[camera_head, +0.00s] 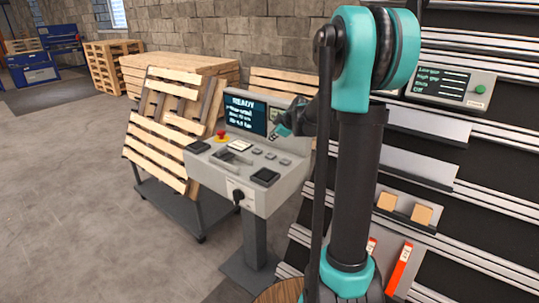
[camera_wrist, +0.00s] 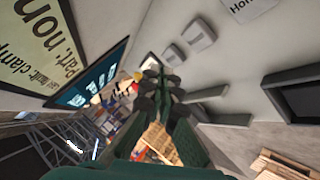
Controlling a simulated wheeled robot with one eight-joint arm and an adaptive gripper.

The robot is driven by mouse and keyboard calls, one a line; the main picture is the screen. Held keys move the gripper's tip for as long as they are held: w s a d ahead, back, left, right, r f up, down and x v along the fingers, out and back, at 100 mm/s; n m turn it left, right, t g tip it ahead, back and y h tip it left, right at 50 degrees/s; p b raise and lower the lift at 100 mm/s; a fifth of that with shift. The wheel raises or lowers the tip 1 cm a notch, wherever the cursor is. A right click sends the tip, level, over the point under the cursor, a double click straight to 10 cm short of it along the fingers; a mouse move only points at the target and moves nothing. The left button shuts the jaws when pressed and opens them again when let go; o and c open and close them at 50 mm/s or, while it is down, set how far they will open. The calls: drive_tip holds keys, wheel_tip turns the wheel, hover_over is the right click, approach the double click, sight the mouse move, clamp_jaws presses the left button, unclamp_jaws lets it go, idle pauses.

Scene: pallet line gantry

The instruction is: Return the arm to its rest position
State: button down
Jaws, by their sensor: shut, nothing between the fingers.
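My arm rises in the right half of the head view, with a dark upright link and a teal elbow. It bends over toward the grey control console (camera_head: 255,188). My gripper (camera_head: 281,129) is small in that view, just in front of the console's upright panel, right of its lit screen (camera_head: 245,113). In the wrist view my gripper (camera_wrist: 165,92) has its dark fingers together with nothing between them. The console's keys (camera_wrist: 174,56) and its screen (camera_wrist: 88,78) lie close around the fingers. I cannot tell whether the fingertips touch the console.
A cart (camera_head: 172,205) with leaning wooden pallets (camera_head: 165,140) stands left of the console. A dark slatted rack (camera_head: 465,150) with a small display box (camera_head: 452,87) stands at the right. More pallets (camera_head: 112,65) are behind. The floor (camera_head: 75,200) at left is clear.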

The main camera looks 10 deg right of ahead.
drive_tip(key=s+m, duration=0.2)
drive_tip(key=s, duration=0.2)
drive_tip(key=s+f+m+h, duration=0.1)
drive_tip(key=s+m, duration=0.1)
drive_tip(key=s, duration=0.2)
drive_tip(key=s+f+m, duration=0.1)
drive_tip(key=s+m, duration=0.1)
drive_tip(key=s, duration=0.1)
drive_tip(key=shift+s+d+g+h, duration=0.3)
drive_tip(key=shift+s+d+h, duration=0.1)
drive_tip(key=s+d+f+m+g+h, duration=0.1)
drive_tip(key=s+f+m, duration=0.3)
drive_tip(key=s, duration=0.9)
drive_tip(key=s+d+f+m+g+h, duration=0.1)
drive_tip(key=s+f+m, duration=0.3)
drive_tip(key=s, duration=0.9)
wheel_tip(320, 180, down, 4)
drive_tip(key=shift+s+d+r+g, duration=0.15)
drive_tip(key=shift+s+d+g, duration=0.1)
drive_tip(key=shift+d+g, duration=0.35)
drive_tip(key=shift+a, duration=0.15)
